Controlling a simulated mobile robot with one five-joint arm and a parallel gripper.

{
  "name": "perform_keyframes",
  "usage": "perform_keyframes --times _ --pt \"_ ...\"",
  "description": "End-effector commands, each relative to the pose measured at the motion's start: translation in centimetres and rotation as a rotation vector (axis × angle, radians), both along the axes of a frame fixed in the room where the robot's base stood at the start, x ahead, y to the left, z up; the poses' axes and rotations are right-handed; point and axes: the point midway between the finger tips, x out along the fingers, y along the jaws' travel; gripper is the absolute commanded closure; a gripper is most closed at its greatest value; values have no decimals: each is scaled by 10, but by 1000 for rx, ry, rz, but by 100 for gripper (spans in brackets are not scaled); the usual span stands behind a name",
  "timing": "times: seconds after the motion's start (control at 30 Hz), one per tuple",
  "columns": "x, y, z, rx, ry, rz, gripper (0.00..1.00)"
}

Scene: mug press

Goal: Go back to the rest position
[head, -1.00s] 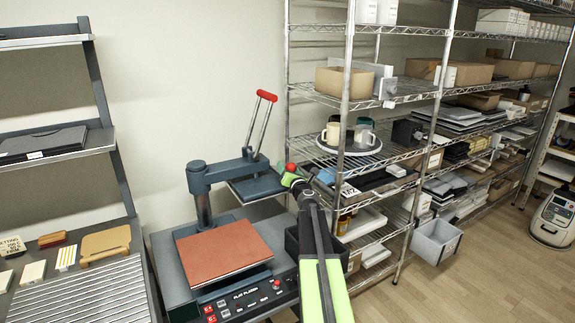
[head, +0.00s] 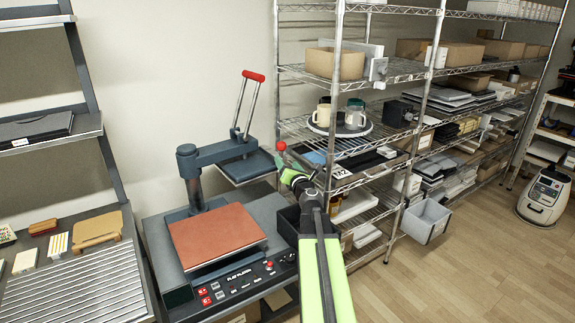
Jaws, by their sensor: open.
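My gripper (head: 283,164) is at the end of my green and black arm, in the middle of the head view. It is just right of the press's upper plate and in front of the wire shelf. A red round shape shows at its tip, and I see nothing else held. The heat press (head: 192,206) stands on the bench at the lower left of centre. Its arm is swung aside with the red handle (head: 253,76) up. The reddish-brown lower pad (head: 215,237) is bare.
A wire shelf (head: 335,80) on the right holds mugs (head: 321,115) on a round tray, boxes and flat stacks. A grey rack (head: 95,130) stands at the left. A grey bin (head: 424,222) sits at the shelf foot. Wooden floor (head: 480,265) is clear at the lower right.

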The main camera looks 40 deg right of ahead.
Motion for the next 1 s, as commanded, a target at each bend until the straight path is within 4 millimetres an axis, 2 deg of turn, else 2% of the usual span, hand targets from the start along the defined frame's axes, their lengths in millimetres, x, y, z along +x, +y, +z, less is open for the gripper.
perform_keyframes --times 0.23,0.33,0.37,0.47,0.5,0.63,0.73,0.8,0.87,0.97,1.0 --pt "1 1 0 0 0 1 40" --pt "13 20 4 0 0 28 40" --pt "19 31 6 0 0 44 40" --pt "47 81 14 0 0 115 40" --pt "57 104 18 1 0 145 40" --pt "82 176 32 63 -38 223 40" --pt "95 230 46 219 -96 212 40" --pt "98 261 47 412 -137 153 40" --pt "96 281 37 620 -159 67 40" --pt "79 311 0 985 -154 -130 40" --pt "66 324 -23 1138 -136 -235 40"
